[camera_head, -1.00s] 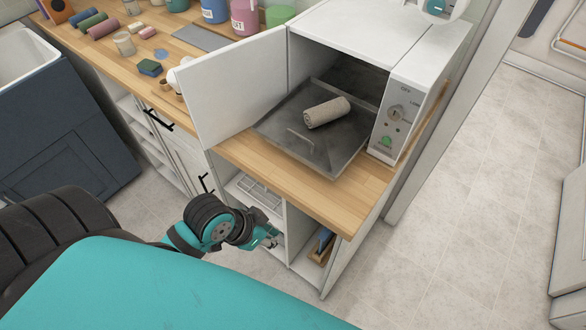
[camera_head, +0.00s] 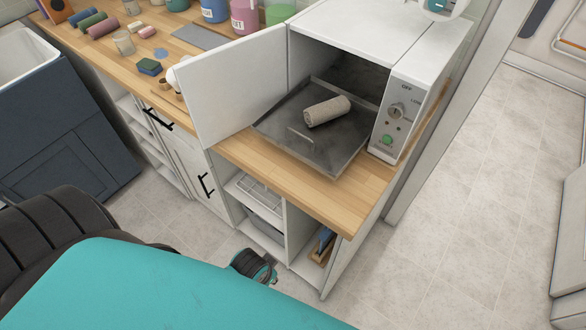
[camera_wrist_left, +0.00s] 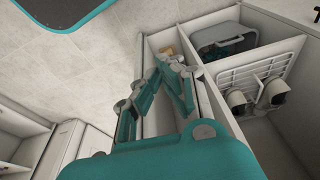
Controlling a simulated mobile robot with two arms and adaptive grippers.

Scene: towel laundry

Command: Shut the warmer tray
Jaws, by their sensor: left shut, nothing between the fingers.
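The warmer (camera_head: 345,35) is a white box on the wooden counter, with its door (camera_head: 232,88) swung open to the left. Its dark metal tray (camera_head: 330,150) sticks out of the opening over the counter, handle (camera_head: 300,138) at the front. A rolled beige towel (camera_head: 327,111) lies on the tray. My left gripper (camera_wrist_left: 165,68) is shut and empty in the left wrist view, low in front of the open shelves. In the head view only part of my left arm's end shows, below the counter and apart from the tray; its fingertips are unclear. My right gripper is not in view.
The wooden counter (camera_head: 290,183) edge runs below the tray. Open shelves under it hold a white rack (camera_head: 258,193) and, to the right, a wooden item. A control panel (camera_head: 396,115) is right of the opening. Floor (camera_head: 450,200) at right is clear.

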